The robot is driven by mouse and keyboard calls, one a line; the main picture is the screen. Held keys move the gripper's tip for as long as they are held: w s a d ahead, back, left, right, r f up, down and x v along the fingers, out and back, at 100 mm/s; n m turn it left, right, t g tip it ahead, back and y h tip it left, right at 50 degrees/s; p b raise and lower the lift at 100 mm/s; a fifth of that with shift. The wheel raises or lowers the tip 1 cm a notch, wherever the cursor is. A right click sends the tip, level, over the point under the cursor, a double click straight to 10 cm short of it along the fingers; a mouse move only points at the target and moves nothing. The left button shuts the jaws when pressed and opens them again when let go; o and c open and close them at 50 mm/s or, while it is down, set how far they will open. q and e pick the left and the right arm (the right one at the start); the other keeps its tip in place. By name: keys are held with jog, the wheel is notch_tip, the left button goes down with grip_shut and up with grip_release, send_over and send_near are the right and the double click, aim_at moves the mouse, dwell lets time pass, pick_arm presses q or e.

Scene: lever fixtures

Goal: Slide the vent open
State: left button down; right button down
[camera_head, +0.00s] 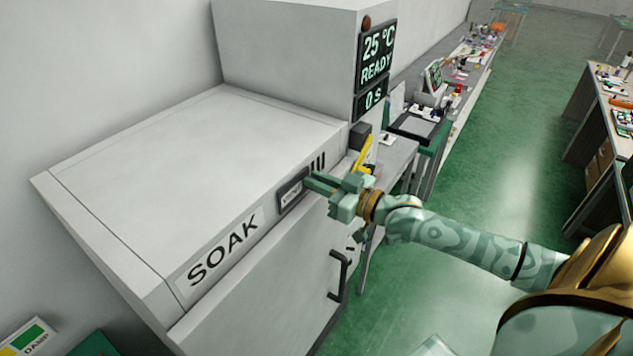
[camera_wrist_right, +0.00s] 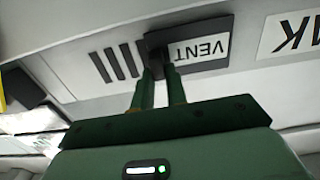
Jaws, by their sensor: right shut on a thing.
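The vent slider (camera_head: 292,189) is a dark-framed plate with a white label on the upper front of the white SOAK oven (camera_head: 110,185). In the right wrist view the plate reads VENT (camera_wrist_right: 200,50) and appears upside down. Several dark vent slots (camera_head: 317,161) show beside it; they also show in the wrist view (camera_wrist_right: 115,64). My right gripper (camera_head: 312,182) is at the slot-side end of the plate. Its two fingers (camera_wrist_right: 160,72) are shut on the dark knob at that end, which they mostly hide. My left gripper is not in view.
A black door handle (camera_head: 340,276) sticks out below the vent. A display (camera_head: 375,57) reads 25 °C READY and 0 S. A yellow lever (camera_head: 362,154) stands just beyond the oven's far end. Green floor is open to the right.

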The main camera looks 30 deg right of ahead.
jog(key=shift+f, duration=0.1)
jog(key=c, duration=1.4)
grip_release()
jog(key=shift+a, duration=0.15)
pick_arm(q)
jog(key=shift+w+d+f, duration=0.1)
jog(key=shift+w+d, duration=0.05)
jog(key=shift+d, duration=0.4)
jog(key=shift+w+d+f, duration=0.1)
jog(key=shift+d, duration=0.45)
pick_arm(e)
jog(key=v, duration=1.6)
jog(key=shift+s, duration=0.25)
